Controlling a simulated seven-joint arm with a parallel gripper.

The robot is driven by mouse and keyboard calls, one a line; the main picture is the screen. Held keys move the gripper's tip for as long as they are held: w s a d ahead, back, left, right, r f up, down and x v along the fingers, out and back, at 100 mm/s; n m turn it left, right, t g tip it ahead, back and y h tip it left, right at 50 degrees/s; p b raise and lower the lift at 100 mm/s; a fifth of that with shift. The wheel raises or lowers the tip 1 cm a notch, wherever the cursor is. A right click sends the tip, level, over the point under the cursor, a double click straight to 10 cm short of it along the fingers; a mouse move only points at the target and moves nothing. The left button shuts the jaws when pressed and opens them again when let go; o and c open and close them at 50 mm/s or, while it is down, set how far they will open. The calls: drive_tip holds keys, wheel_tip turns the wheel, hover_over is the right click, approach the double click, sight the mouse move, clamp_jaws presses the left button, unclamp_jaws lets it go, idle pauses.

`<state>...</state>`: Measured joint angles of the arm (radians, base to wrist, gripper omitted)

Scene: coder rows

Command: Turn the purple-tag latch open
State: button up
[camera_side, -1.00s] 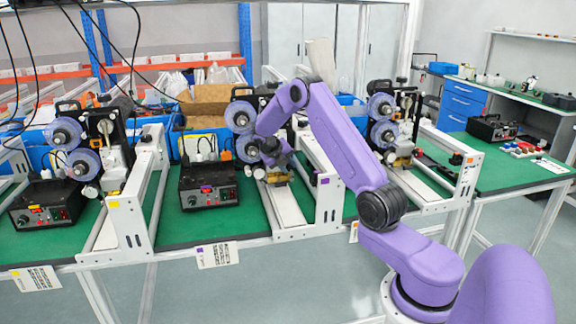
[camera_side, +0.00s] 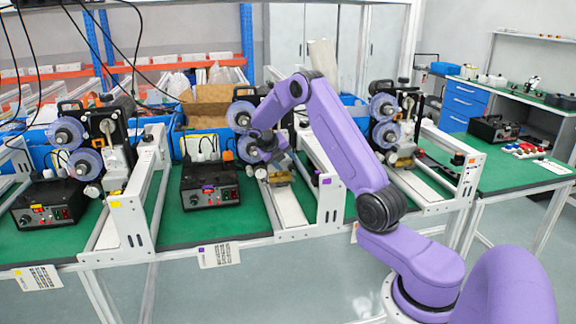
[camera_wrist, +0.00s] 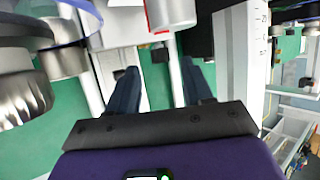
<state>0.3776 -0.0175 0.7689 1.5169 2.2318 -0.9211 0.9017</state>
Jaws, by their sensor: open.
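The middle coder machine carries a purple tag (camera_side: 326,181) on its white side frame. A second purple tag (camera_side: 208,189) is on the black control box (camera_side: 210,187) beside it. I cannot clearly make out the latch itself, as my arm covers much of the machine's front. My gripper (camera_side: 280,160) is at the middle machine, below its reels and above the brass-coloured block (camera_side: 280,177). In the wrist view my gripper (camera_wrist: 160,82) is open, its two dark fingers spread with nothing seen gripped between them. A silver cylinder with a red edge (camera_wrist: 172,14) is beyond the fingertips.
A large knurled metal knob (camera_wrist: 22,98) is close at the wrist view's left. A white upright (camera_wrist: 238,55) with markings stands right of the fingers. Green bench top (camera_side: 180,222) is bare in front.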

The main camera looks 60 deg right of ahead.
drive_tip(key=v, duration=0.8)
drive_tip(key=shift+a+r, duration=0.2)
drive_tip(key=shift+r, duration=0.05)
